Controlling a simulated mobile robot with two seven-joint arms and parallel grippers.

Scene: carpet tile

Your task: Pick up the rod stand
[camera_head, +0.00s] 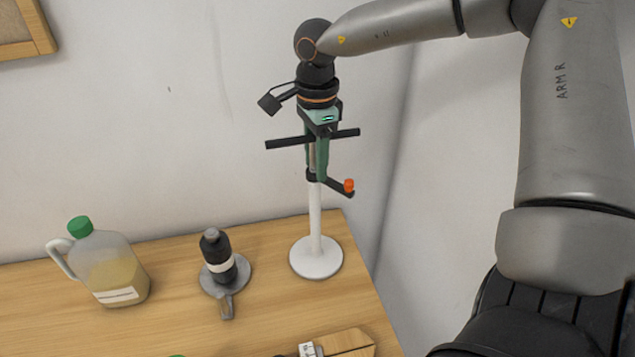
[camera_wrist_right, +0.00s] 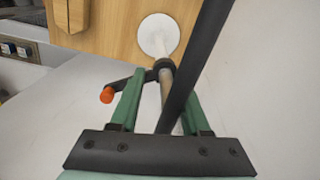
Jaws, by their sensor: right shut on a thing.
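The rod stand has a round white base (camera_head: 316,258), an upright white rod, a black crossbar near its top and a black side arm with an orange knob. In the head view it stands upright near the right edge of the table. My right gripper (camera_head: 317,160) points down from above, its green fingers shut on the upper rod just under the crossbar. In the right wrist view the rod stand (camera_wrist_right: 158,35) runs between the fingers of the right gripper (camera_wrist_right: 157,100). I cannot tell whether the base touches the table. My left gripper is not in view.
A jug with a green cap (camera_head: 113,270) and a dark bottle (camera_head: 218,256) on a grey round holder stand left of the base. A wooden block (camera_head: 345,343) lies at the front. The wall is close behind; the table (camera_head: 185,325) ends just right of the base.

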